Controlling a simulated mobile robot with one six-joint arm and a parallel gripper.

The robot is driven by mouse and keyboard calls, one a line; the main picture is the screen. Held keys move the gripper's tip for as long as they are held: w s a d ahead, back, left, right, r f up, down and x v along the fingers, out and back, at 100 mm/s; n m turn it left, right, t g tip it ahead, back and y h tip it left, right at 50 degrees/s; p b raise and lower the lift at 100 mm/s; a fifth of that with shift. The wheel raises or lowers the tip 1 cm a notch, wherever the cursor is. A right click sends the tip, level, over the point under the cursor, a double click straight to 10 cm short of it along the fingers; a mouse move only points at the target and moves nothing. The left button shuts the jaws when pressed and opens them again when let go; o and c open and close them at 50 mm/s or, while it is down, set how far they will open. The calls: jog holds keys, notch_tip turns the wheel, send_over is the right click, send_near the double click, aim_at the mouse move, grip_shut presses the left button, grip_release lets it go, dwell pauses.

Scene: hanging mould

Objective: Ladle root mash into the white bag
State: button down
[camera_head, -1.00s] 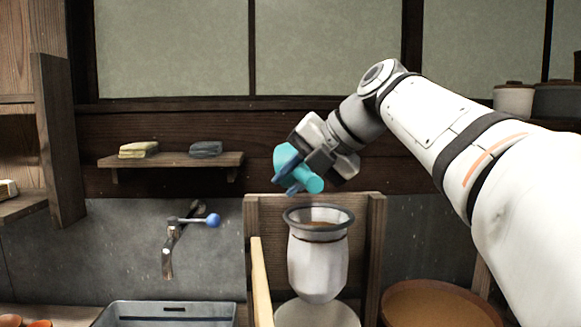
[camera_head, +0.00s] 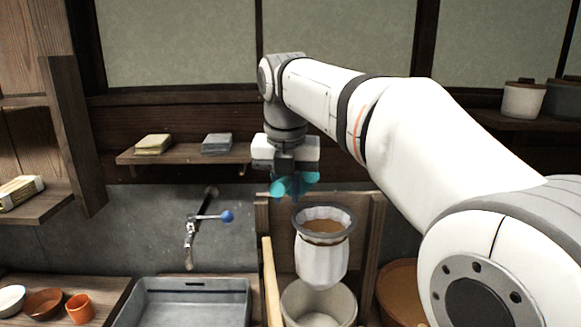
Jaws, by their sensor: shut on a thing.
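The white bag (camera_head: 321,262) hangs open from a dark ring (camera_head: 352,214) in the lower middle of the view. Brown mash (camera_head: 322,227) shows inside it, below the rim. My gripper (camera_head: 294,178) is shut on a turquoise thing (camera_head: 293,187), likely the ladle, above and slightly left of the bag's mouth. The jaws cover much of it, and I cannot see whether its bowl holds anything. A brown tub (camera_head: 398,290) stands at the lower right, partly hidden behind my arm; its contents do not show.
A pale bucket (camera_head: 290,305) stands under the bag. A wooden frame board (camera_head: 373,225) rises behind it. A tap (camera_head: 192,230) with a blue knob and a grey sink (camera_head: 180,290) are to the left. A shelf (camera_head: 180,155) with folded cloths is behind.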

jog(key=h+p, duration=0.1)
jog(key=p, duration=0.1)
jog(key=a+g+h+p, duration=0.1)
jog(key=h+p, duration=0.1)
jog(key=shift+w, duration=0.15)
jog(key=shift+d+g+h+p, duration=0.1)
jog(key=shift+g+h+p, duration=0.3)
jog(key=shift+h+p, duration=0.7)
jog(key=r+p, duration=0.1)
jog(key=p, duration=0.2)
jog(key=shift+r+n+h, duration=0.3)
jog(key=shift+r+h, duration=0.1)
jog(key=shift+r, duration=0.3)
jog(key=shift+r+g, duration=0.3)
jog(key=shift+r, duration=0.4)
